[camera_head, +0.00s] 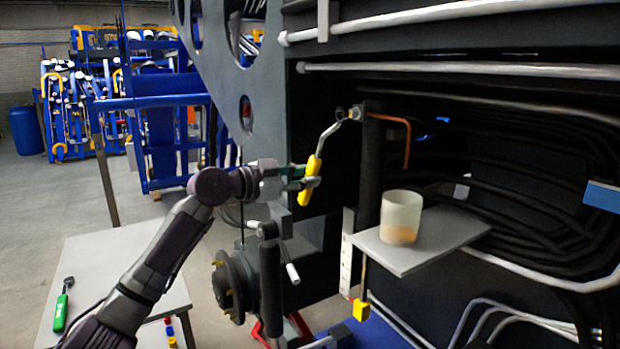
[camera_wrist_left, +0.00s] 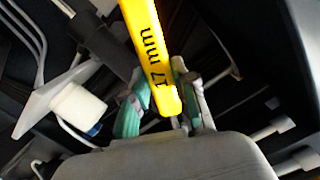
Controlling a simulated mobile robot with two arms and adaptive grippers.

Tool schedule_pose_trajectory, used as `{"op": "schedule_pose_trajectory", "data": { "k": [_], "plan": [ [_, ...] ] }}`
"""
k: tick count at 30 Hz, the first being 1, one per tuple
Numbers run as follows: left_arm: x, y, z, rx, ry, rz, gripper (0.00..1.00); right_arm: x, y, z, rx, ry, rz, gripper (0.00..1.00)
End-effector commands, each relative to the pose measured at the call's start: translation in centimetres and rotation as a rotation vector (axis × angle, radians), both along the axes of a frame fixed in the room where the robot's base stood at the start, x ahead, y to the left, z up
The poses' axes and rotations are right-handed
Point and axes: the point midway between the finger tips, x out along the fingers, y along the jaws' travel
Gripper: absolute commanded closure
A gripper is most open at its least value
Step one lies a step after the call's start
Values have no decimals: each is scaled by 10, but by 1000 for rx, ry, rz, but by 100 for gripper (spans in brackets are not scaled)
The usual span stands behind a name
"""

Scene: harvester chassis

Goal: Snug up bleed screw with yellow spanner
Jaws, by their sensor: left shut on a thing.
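The yellow spanner (camera_head: 309,184) has a yellow handle and a bare metal shank that bends toward its head at the top. My left gripper (camera_head: 299,181) is shut on the handle and holds the spanner tilted, head up and to the right. In the left wrist view, the handle (camera_wrist_left: 150,45) reads "17 mm" and lies between the green-padded fingers (camera_wrist_left: 158,108). The spanner head is close to the small metal fitting (camera_head: 357,113) on the dark post, likely the bleed screw. I cannot tell whether the head sits around it or beside it. My right gripper is not in view.
A translucent cup (camera_head: 402,212) with amber contents stands on a grey shelf (camera_head: 440,246) below the fitting. A copper pipe (camera_head: 407,140) bends down from the post. Hoses and metal pipes fill the right side. A green-handled tool (camera_head: 62,305) lies on the table (camera_head: 110,260) at left.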

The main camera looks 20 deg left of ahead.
Motion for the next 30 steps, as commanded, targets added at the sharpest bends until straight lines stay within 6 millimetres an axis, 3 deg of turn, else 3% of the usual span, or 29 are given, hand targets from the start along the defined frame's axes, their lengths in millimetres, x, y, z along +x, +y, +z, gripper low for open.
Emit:
{"op": "schedule_pose_trajectory", "data": {
  "k": [10,30],
  "plan": [
    [-13,11,-1,1,-3,2,100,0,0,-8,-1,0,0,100],
    [-69,54,0,0,-3,0,100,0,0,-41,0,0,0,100]
  ]
}}
